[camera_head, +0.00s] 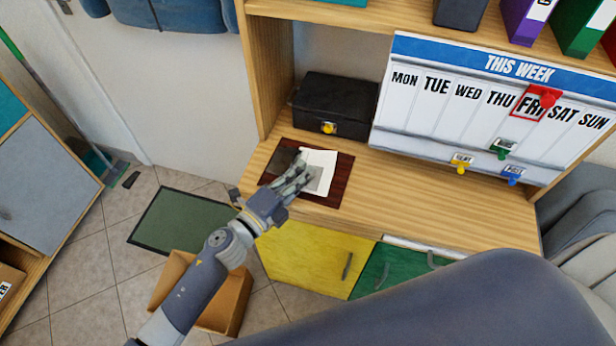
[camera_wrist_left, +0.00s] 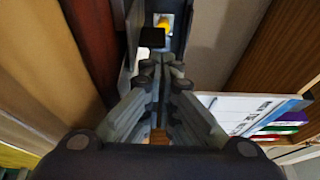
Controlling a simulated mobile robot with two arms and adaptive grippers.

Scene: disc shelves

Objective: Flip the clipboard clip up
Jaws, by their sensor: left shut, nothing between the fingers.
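The clipboard is a dark reddish-brown board (camera_head: 333,188) lying on the wooden desk, with a white paper (camera_head: 322,158) on it. A dark grey flat part (camera_head: 284,160) lies at its left side; I cannot tell whether this is the clip or its position. My left gripper (camera_head: 302,172) is over the board and covers part of the paper. In the left wrist view its fingers (camera_wrist_left: 160,60) are together and empty, with a small black block (camera_wrist_left: 152,38) just beyond the tips. The reddish-brown board (camera_wrist_left: 92,35) shows at left there. My right gripper is out of view.
A black box (camera_head: 340,103) with a yellow knob stands behind the clipboard. A weekly planner board (camera_head: 485,110) leans to the right. An open cardboard box (camera_head: 236,305) is on the floor below. The desk front (camera_head: 430,212) is clear.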

